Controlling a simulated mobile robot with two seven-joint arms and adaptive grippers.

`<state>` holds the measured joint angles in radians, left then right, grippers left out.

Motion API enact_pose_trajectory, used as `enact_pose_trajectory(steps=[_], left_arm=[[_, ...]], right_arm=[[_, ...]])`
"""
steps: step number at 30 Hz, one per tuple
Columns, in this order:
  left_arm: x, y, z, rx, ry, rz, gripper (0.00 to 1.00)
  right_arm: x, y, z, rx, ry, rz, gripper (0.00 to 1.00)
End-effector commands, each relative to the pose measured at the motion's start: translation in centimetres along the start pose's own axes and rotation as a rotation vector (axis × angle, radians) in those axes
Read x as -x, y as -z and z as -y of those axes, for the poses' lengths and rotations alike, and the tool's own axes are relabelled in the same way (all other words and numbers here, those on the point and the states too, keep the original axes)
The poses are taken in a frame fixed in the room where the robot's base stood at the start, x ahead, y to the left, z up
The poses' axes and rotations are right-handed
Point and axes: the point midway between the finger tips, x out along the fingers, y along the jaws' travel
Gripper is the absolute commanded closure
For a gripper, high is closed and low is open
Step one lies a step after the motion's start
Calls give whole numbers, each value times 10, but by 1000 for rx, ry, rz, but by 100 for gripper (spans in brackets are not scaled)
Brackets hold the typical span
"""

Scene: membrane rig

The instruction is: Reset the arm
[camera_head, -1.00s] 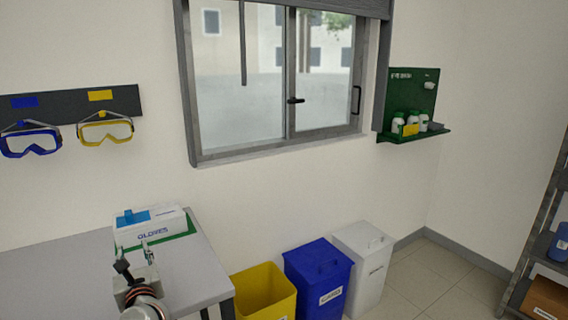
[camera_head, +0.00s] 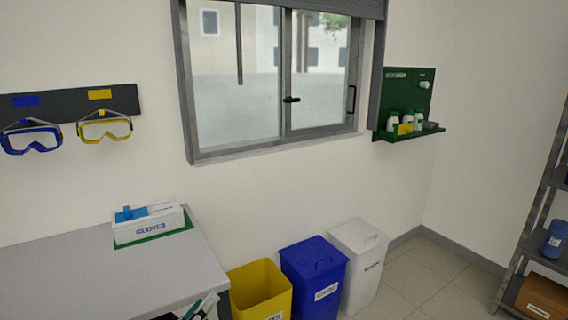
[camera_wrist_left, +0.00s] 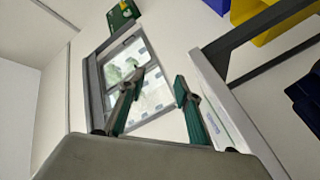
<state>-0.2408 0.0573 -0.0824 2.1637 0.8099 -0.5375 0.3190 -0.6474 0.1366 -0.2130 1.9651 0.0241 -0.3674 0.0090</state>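My left gripper (camera_head: 200,306) shows only at the bottom edge of the head view, in front of the table's front right part. Its dark green fingers are partly cut off there. In the left wrist view the two fingers of the left gripper (camera_wrist_left: 160,80) stand apart with nothing between them. My right gripper is in neither view.
A grey table (camera_head: 90,285) carries a glove box (camera_head: 150,225) on a green mat. Yellow (camera_head: 262,290), blue (camera_head: 315,280) and white (camera_head: 358,262) bins stand right of it. Goggles (camera_head: 105,128) hang on the wall. A green shelf (camera_head: 408,136) is beside the window.

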Motion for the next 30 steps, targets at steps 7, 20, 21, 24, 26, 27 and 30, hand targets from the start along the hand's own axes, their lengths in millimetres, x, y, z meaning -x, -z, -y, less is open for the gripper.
enact_pose_trajectory(steps=[7, 20, 21, 24, 26, 27, 30], left_arm=[[89, -77, 85, -702, 323, 427, 67], [210, -62, 160, -1209, 656, 833, 67], [219, -58, 163, -1237, 679, 861, 67], [240, -49, 170, -1300, 735, 926, 67], [253, -44, 174, -1335, 768, 964, 67], [257, -43, 176, -1349, 778, 980, 67], [244, -60, 178, -1323, 731, 945, 67]], right_arm=[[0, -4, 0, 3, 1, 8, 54], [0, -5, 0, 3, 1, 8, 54], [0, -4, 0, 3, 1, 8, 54], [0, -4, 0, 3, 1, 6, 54], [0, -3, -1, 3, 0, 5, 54], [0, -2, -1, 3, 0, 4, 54], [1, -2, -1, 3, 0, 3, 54]])
